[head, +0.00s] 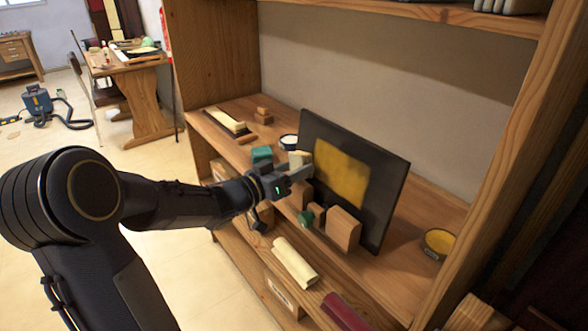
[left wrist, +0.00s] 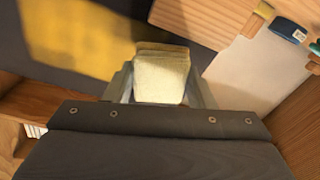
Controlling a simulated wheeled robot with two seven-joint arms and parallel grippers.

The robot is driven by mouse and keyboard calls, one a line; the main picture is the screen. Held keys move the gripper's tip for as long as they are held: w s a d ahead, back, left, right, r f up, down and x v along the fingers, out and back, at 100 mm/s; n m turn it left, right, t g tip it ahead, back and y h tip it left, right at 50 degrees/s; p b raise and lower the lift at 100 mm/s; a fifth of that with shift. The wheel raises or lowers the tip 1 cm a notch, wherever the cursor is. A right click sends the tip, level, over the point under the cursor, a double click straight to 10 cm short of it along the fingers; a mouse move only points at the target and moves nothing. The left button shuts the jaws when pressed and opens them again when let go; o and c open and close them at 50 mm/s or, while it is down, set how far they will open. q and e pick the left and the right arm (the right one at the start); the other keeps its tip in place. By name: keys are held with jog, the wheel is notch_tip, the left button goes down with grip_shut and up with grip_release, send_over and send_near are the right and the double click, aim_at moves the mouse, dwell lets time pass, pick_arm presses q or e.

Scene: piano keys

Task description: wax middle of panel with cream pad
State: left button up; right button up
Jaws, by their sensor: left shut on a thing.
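The panel (head: 392,195) is a dark upright board, leaning back a little on the wooden shelf, with a yellow patch (head: 342,174) over its middle. In the left wrist view the yellow patch (left wrist: 75,40) fills the upper left. My left gripper (head: 300,172) is in front of the panel's left part, shut on the cream pad (head: 299,158). The cream pad (left wrist: 161,78) sits between the fingers in the left wrist view, its far end towards the dark panel. I cannot tell whether it touches the panel. My right gripper is not in view.
Wooden blocks (head: 343,229) and a green piece (head: 306,218) stand before the panel. A teal block (head: 262,154) is by my left wrist. A yellow bowl (head: 438,243) is at right. A cream roll (head: 295,262) and a dark red roll (head: 345,312) lie on the lower shelf.

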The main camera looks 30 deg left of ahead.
pick_arm(q)
jog(key=shift+x, duration=1)
jog(key=shift+s+d+f, duration=0.1)
jog(key=shift+f, duration=0.05)
